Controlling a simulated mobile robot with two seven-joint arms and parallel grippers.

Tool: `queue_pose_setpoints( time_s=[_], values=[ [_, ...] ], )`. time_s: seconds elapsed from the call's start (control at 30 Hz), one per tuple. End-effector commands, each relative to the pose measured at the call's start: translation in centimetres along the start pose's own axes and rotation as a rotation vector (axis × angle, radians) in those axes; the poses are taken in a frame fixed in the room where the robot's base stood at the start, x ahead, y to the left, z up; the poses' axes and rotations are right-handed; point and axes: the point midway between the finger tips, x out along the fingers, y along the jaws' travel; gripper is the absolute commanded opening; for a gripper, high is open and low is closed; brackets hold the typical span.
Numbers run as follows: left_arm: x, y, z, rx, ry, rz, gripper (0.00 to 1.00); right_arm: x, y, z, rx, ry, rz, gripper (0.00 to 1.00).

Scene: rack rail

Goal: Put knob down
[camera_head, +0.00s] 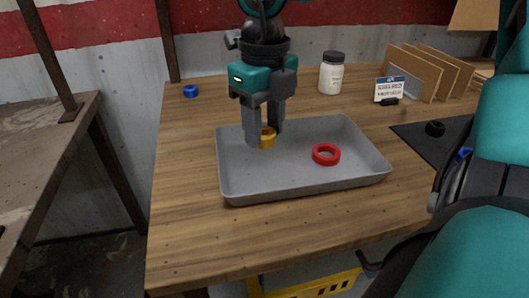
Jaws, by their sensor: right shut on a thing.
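My right gripper (265,136) points down over the grey tray (300,185). It is shut on a yellow, ring-like piece, which I take to be the knob (267,137). The fingers partly hide the knob. It is inside the tray's outline near the left back, low over the floor; I cannot tell whether it touches the floor. A red ring (326,154) lies in the tray to the right, apart from the gripper. My left gripper is not in view.
A blue ring (191,91) lies at the table's back left. A white jar (331,76) with a dark lid stands behind the tray. A small sign (389,89), upright boards (420,70) and a dark mat (412,135) with a black ring (435,128) are at right. The tray's front is clear.

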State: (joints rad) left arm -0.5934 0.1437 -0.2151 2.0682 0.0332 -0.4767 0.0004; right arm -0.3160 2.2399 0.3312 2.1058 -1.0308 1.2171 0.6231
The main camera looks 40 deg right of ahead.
Motion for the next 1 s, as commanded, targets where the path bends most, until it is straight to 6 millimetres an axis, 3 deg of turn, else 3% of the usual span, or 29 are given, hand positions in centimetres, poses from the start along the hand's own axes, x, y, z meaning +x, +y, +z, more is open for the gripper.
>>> queue_pose_setpoints(
  time_s=[0.17,0.43,0.83,0.87,1.0],
  values=[
    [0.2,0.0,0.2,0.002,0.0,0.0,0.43,1.2,0.0,0.0,0.001,0.001,0.0,0.12],
    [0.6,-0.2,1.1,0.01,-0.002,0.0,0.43,4.9,0.0,0.0,0.0,0.002,0.0,0.12],
    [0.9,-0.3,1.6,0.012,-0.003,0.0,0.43,5.5,0.0,0.0,0.0,-0.001,0.0,0.12],
    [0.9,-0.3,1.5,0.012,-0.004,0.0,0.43,5.4,0.0,0.0,0.0,-0.001,-0.001,0.44],
    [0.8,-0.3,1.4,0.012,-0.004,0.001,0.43,5.3,0.0,0.0,0.0,0.0,-0.001,0.57]
  ],
)
